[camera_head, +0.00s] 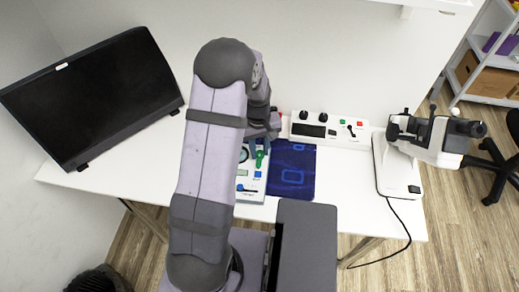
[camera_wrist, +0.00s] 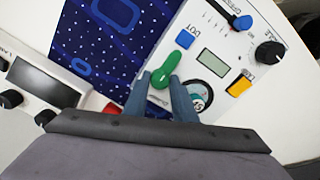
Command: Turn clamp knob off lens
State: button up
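A green knob (camera_wrist: 163,82) with a long grip sits on a white instrument panel (camera_wrist: 222,38); the knob also shows in the head view (camera_head: 260,158). My gripper (camera_wrist: 161,80) is over the panel, with one blue-grey finger on each side of the knob. The fingers stand apart; whether they touch the knob I cannot tell. In the head view my gripper (camera_head: 260,147) is partly hidden by my arm. A round dial (camera_wrist: 199,94) lies right beside the knob, partly covered by the right finger. I cannot make out a lens or a clamp for certain.
The panel also has a black knob (camera_wrist: 268,53), a blue slider (camera_wrist: 242,22) and a yellow button (camera_wrist: 239,86). A dark blue mat (camera_head: 293,168) lies beside it. A control box (camera_head: 330,128) stands behind, a monitor (camera_head: 95,95) left, a microscope-like device (camera_head: 400,160) right.

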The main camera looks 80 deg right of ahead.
jog(key=o, duration=0.4)
jog(key=shift+s, duration=0.1)
jog(key=shift+c, duration=0.2)
jog(key=shift+m, duration=0.4)
